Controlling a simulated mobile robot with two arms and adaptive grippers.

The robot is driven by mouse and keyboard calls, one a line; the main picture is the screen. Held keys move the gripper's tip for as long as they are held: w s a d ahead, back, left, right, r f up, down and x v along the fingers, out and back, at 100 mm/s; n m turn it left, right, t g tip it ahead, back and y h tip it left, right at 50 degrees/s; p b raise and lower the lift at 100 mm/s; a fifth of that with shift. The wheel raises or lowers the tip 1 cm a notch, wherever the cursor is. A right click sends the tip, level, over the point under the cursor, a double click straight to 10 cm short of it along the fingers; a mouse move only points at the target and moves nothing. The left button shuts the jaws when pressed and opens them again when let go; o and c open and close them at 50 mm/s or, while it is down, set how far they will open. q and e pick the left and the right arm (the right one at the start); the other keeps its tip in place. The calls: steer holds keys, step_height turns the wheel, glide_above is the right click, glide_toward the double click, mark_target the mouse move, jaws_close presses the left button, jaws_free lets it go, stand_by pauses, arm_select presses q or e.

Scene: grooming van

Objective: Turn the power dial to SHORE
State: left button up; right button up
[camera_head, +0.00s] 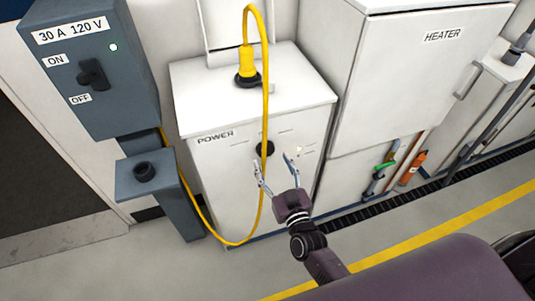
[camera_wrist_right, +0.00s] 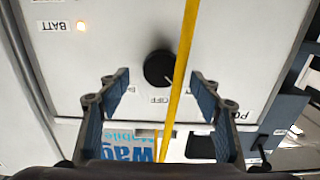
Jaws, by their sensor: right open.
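The power dial is a round black knob (camera_head: 265,149) on the front of the white POWER cabinet (camera_head: 225,175). It also shows in the right wrist view as a black knob (camera_wrist_right: 157,69), with part of an OFF label below it. A pale mark shows on its lower right there; I cannot read its exact setting. A SHORE label is not readable. The yellow cable (camera_head: 266,95) hangs in front of the dial and partly covers it. My right gripper (camera_head: 273,161) is open and empty, facing the dial, its fingers apart to either side. My left gripper is not in view.
The cable's yellow plug (camera_head: 246,60) stands in the cabinet's top. A grey breaker box (camera_head: 125,115) with a green light and ON/OFF switch is at left, above a grey pedestal (camera_head: 125,183). The HEATER cabinet (camera_head: 400,85) is at right.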

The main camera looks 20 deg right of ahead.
mark_target(267, 153)
steer(key=w, duration=0.2)
steer(key=shift+w+a, duration=0.15)
steer(key=shift+w, duration=0.65)
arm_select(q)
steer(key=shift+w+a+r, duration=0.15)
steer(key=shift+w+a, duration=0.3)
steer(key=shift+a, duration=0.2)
arm_select(e)
steer(key=c, duration=1.2)
steer(key=shift+o, duration=0.2)
